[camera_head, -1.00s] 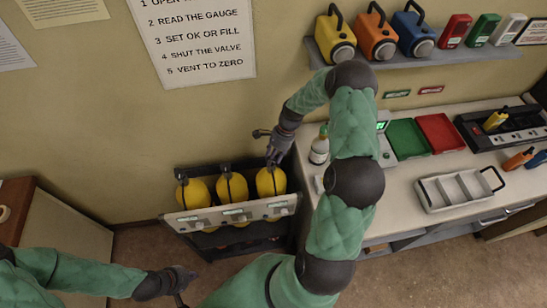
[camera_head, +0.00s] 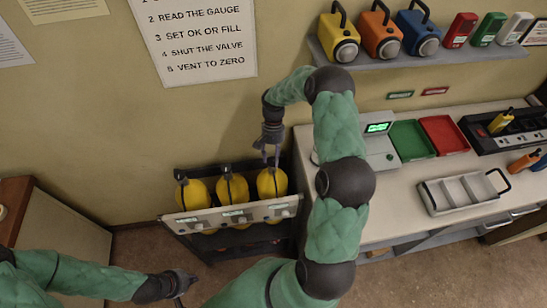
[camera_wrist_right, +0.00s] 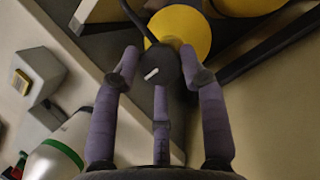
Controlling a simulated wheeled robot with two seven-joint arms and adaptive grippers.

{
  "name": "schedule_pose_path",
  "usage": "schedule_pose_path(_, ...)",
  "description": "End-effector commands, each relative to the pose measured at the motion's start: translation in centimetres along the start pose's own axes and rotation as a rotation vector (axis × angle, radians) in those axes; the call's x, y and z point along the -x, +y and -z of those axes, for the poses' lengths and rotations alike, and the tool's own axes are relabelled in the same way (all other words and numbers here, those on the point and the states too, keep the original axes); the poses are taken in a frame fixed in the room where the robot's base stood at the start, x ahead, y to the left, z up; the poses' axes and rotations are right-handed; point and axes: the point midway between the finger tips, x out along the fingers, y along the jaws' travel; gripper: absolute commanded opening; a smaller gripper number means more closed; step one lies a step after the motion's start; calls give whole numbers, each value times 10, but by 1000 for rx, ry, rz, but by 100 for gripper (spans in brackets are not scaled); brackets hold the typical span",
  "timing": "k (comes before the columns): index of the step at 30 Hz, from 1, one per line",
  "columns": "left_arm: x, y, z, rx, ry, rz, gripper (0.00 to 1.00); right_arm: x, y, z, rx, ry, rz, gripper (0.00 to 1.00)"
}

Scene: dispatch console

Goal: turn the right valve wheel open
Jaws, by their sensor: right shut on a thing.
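Three yellow cylinders stand in a dark rack (camera_head: 214,219); the right one (camera_head: 271,184) is below my right gripper (camera_head: 267,157). In the right wrist view the same cylinder shows as a yellow round body (camera_wrist_right: 180,28), with the dark right valve wheel (camera_wrist_right: 168,68) bearing a white mark in front of it. The purple-grey fingers of my right gripper (camera_wrist_right: 160,72) are around this wheel and shut on it. The wheel is mostly hidden by the fingers in the head view. My left gripper (camera_head: 181,285) is low at the left, away from the rack; its fingers are unclear.
A bench to the right holds a device with a green display (camera_head: 378,127), a green tray (camera_head: 411,140), a red tray (camera_head: 444,134) and a grey divided tray (camera_head: 433,202). A shelf (camera_head: 440,57) with lamps is above. A wooden cabinet (camera_head: 60,225) stands at the left.

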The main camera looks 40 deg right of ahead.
Motion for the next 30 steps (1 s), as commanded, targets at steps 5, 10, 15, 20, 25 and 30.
schedule_pose_path(5, -2, -1, 0, 0, 0, 0, 0, 3, -4, 1, 96, 7, -34, 10)
schedule_pose_path(10, -3, -1, 0, 0, 0, 0, 0, 3, -5, 0, 154, 6, -58, 10)
schedule_pose_path(15, -4, -1, 0, 0, 0, 0, 0, 3, -4, 0, 183, 5, -71, 10)
schedule_pose_path(20, -4, -1, 0, 0, 0, 0, 0, 3, -4, 0, 192, 5, -74, 10)
schedule_pose_path(25, -4, -1, 0, 0, 0, 0, 0, 2, -4, 0, 192, 4, -75, 10)
schedule_pose_path(30, -4, -1, 0, 0, 0, 0, 0, 2, -4, 0, 191, 3, -74, 57)
